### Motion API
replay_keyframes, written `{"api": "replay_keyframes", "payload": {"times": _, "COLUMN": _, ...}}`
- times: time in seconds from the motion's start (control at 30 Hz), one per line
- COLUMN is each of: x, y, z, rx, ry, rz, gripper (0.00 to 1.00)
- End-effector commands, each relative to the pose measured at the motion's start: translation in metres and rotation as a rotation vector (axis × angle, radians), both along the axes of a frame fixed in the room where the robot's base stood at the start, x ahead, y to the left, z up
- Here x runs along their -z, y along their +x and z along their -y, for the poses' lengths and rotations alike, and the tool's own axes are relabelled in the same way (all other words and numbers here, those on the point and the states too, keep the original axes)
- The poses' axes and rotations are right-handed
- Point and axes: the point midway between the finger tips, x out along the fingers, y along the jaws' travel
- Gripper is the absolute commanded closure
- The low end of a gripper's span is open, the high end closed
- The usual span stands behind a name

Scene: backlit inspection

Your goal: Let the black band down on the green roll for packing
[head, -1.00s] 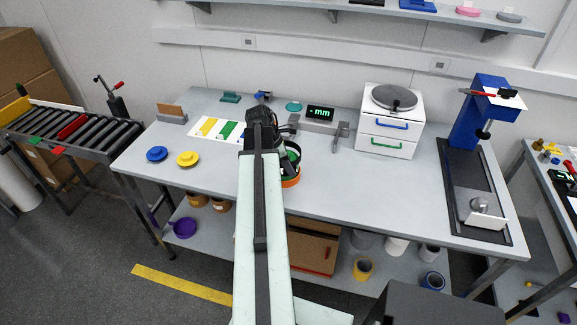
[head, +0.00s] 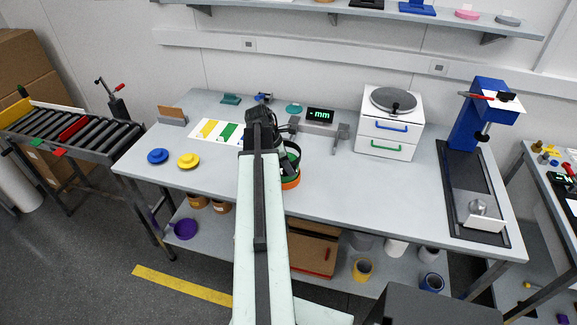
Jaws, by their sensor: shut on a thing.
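The black band (head: 295,150) shows as a dark ring just right of my arm, at the middle of the bench. The green roll (head: 290,161) shows inside and below it, with an orange ring (head: 291,183) at the bottom. My gripper (head: 268,125) is at the far end of my arm, beside the band's left edge. It is shut on the black band, but my arm hides its fingertips and the left part of the stack. I cannot tell whether the band rests on the green roll or hangs just above it.
A caliper-like gauge with a "mm" display (head: 320,115) stands behind right. A white drawer unit (head: 388,130) is farther right. Blue (head: 158,156) and yellow (head: 188,160) discs lie on the left of the bench (head: 400,190). The bench right of the stack is clear.

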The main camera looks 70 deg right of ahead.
Motion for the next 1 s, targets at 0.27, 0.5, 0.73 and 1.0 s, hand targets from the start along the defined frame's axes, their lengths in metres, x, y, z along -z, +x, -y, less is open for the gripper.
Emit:
{"api": "replay_keyframes", "payload": {"times": 0.27, "x": 0.001, "y": 0.000, "z": 0.000, "rx": 0.000, "ry": 0.000, "rz": 0.000, "gripper": 0.93}}
{"api": "replay_keyframes", "payload": {"times": 0.5, "x": 0.008, "y": 0.000, "z": 0.000, "rx": 0.000, "ry": 0.000, "rz": 0.000, "gripper": 0.93}}
{"api": "replay_keyframes", "payload": {"times": 0.73, "x": 0.015, "y": 0.000, "z": 0.000, "rx": 0.000, "ry": 0.000, "rz": 0.000, "gripper": 0.93}}
{"api": "replay_keyframes", "payload": {"times": 1.0, "x": 0.023, "y": 0.000, "z": 0.000, "rx": 0.000, "ry": 0.000, "rz": 0.000, "gripper": 0.93}}
